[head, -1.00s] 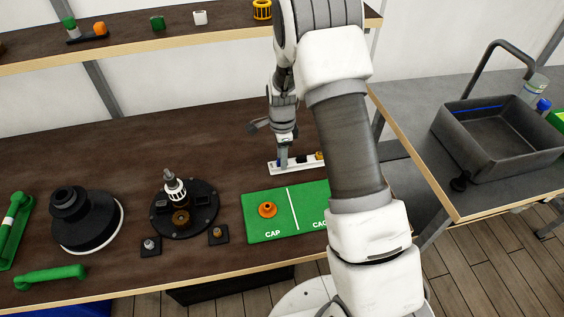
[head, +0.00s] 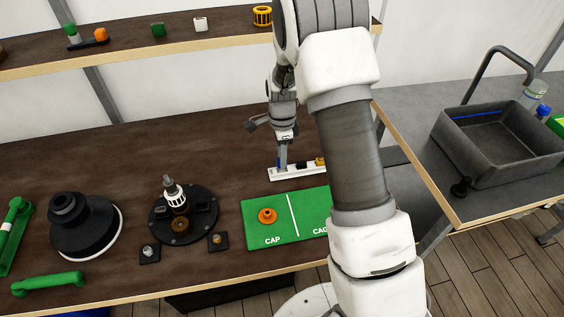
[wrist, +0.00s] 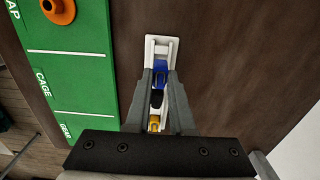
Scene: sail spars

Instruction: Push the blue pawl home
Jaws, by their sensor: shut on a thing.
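The blue pawl (wrist: 160,75) sits in a narrow white holder (wrist: 161,43), in line with a black piece (wrist: 157,98) and a yellow piece (wrist: 154,123). In the head view the white holder (head: 300,173) lies on the brown bench behind the green mat. My gripper (wrist: 161,74) reaches down over the holder, with one finger on each side of the blue pawl, shut on it. In the head view my gripper (head: 282,170) is at the holder's left end. The fingers hide the pawl's sides, and I cannot tell how deep it sits.
A green mat (head: 255,232) with an orange cap (head: 267,215) lies in front of the holder. A black round base (head: 183,231) and a black stepped cone (head: 80,231) stand to the left. A grey basin (head: 470,160) is at the right.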

